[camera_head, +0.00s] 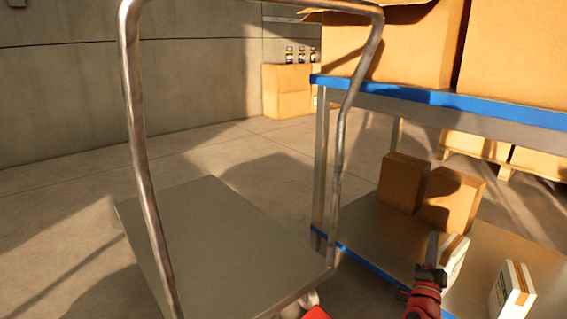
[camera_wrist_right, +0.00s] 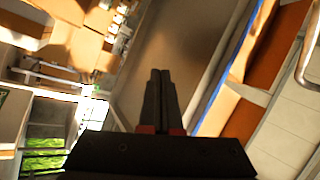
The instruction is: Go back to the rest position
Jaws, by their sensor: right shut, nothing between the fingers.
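My right gripper (camera_head: 433,250) shows in the head view at the lower right, in front of the lower shelf of the blue-edged rack. Its dark fingers point up the picture, above a red wrist part. In the right wrist view its two fingers (camera_wrist_right: 161,75) lie side by side, shut with nothing between them. A white and brown box in the head view shows just beside the fingers; I cannot tell whether they touch. My left gripper cannot be made out in the head view; only a small red part shows at the bottom edge.
A trolley with a flat deck (camera_head: 220,240) and tall tube handle (camera_head: 136,120) stands in front. The rack's blue edge (camera_head: 440,98) is on the right. Brown boxes (camera_head: 403,182) and a white-brown box (camera_head: 511,290) stand on its lower shelf. Floor (camera_head: 60,220) at left is clear.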

